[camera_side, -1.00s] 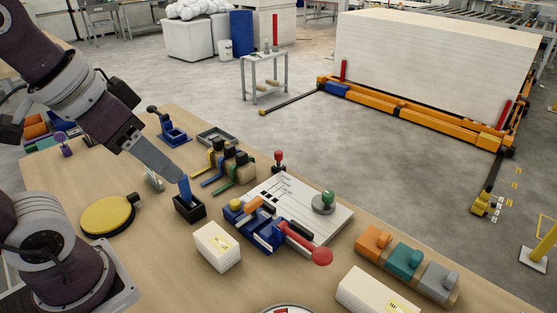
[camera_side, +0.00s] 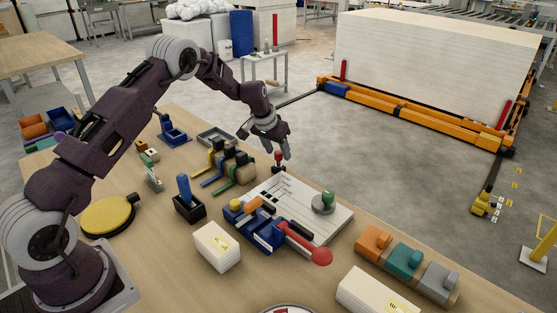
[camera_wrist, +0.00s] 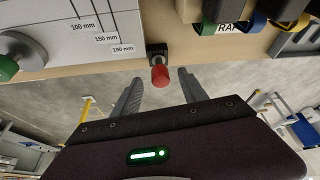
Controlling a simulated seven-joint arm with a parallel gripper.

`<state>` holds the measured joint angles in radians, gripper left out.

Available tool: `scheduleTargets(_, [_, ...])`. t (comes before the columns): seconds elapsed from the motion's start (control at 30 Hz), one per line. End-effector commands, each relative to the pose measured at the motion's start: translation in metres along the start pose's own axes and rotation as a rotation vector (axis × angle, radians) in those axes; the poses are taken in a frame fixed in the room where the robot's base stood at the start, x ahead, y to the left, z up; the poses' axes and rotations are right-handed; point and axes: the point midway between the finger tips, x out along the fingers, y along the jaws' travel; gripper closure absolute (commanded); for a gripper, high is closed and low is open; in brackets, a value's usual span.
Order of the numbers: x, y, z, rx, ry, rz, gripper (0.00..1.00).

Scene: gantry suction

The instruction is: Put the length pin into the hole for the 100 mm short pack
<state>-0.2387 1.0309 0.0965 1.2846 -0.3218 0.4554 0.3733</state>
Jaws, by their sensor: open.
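A red-knobbed pin (camera_side: 279,155), which looks like the length pin, stands upright in a small dark holder at the back edge of the white board (camera_side: 325,222). In the wrist view the red knob (camera_wrist: 159,76) shows between the two fingers. My gripper (camera_side: 281,154) is open above the pin, fingers pointing down, and it holds nothing. In the wrist view the gripper (camera_wrist: 160,78) has its fingers apart on either side of the knob; I cannot tell if they touch it. The "100 mm" label (camera_wrist: 83,26) is on the board beside "150 mm" and "190 mm". Its hole is not clear.
Yellow, blue and green hooked pieces (camera_side: 236,172) stand left of the pin. A blue handle (camera_side: 184,188) sits in a black box.

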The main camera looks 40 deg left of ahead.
Motion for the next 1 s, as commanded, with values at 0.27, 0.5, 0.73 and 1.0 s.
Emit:
scheduleTargets(0.27, [0.034,-0.002,0.004,0.000,-0.001,0.001,0.50])
scheduleTargets(0.5, [0.034,-0.001,0.004,0.001,-0.001,0.001,0.67])
scheduleTargets(0.73, [0.033,-0.001,0.004,0.001,-0.002,0.001,1.00])
scheduleTargets(1.0, [0.028,-0.001,0.002,0.001,0.001,0.001,1.00])
